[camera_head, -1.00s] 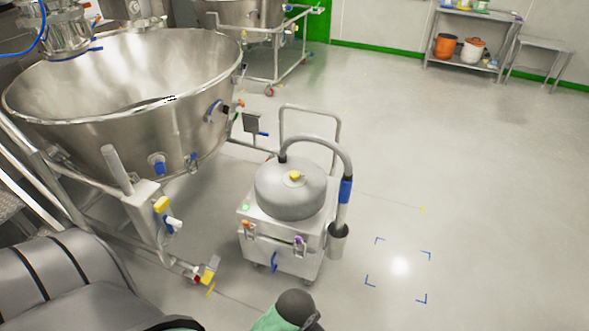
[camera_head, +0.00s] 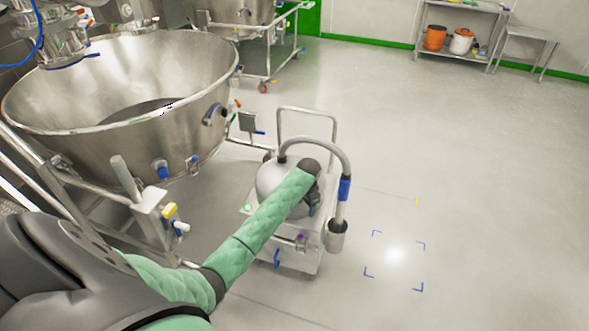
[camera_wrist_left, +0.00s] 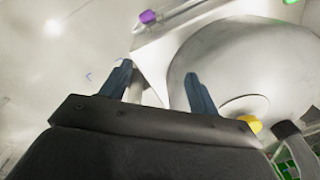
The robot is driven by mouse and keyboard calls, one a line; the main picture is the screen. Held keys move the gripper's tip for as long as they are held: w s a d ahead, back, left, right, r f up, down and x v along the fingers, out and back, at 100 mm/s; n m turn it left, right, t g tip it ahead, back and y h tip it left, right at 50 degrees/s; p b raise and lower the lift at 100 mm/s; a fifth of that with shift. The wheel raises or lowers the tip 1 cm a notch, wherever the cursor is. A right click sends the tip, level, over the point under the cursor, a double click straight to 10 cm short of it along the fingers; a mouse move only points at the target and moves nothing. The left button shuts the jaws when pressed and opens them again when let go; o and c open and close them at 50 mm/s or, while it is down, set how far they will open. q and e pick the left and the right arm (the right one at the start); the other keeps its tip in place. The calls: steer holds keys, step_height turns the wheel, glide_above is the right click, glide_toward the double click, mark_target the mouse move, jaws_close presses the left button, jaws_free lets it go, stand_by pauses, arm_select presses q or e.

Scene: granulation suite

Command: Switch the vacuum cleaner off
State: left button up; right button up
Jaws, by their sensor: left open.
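The vacuum cleaner (camera_head: 297,257) is a white box on castors with a rounded grey lid (camera_head: 268,178), a push handle and a curved hose on its right. A green light (camera_head: 248,207) shows on its top left corner, partly beside my forearm. My left gripper (camera_head: 313,207) is over the lid's right front, partly hidden by my wrist. In the left wrist view the open, empty fingers (camera_wrist_left: 160,85) point towards the lid (camera_wrist_left: 240,65) and the white top. A purple knob (camera_wrist_left: 147,17), a yellow knob (camera_wrist_left: 250,122) and a green spot (camera_wrist_left: 290,2) show there. My right gripper is out of view.
A large steel bowl (camera_head: 130,85) on a frame with a lever post (camera_head: 125,178) stands left of the cleaner. The floor to the right is clear, with blue corner marks (camera_head: 395,262). A shelf (camera_head: 462,50) stands far back.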

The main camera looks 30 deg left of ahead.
arm_select(q)
steer(key=shift+n+h, duration=0.3)
steer(key=w+a+r, duration=0.3)
steer(key=a, duration=0.1)
steer(key=w+a+r+p, duration=0.1)
steer(key=w+a+r, duration=0.6)
steer(key=w+a, duration=0.1)
steer(key=shift+a+r+p, duration=0.1)
steer(key=shift+r+p, duration=0.1)
steer(key=shift+p, duration=0.2)
steer(key=shift+a+f+p, duration=0.1)
steer(key=shift+f+p, duration=0.85)
steer(key=shift+f, duration=2.9)
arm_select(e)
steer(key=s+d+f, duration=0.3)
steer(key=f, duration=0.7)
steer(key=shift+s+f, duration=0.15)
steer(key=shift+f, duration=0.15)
arm_select(q)
steer(key=c, duration=1)
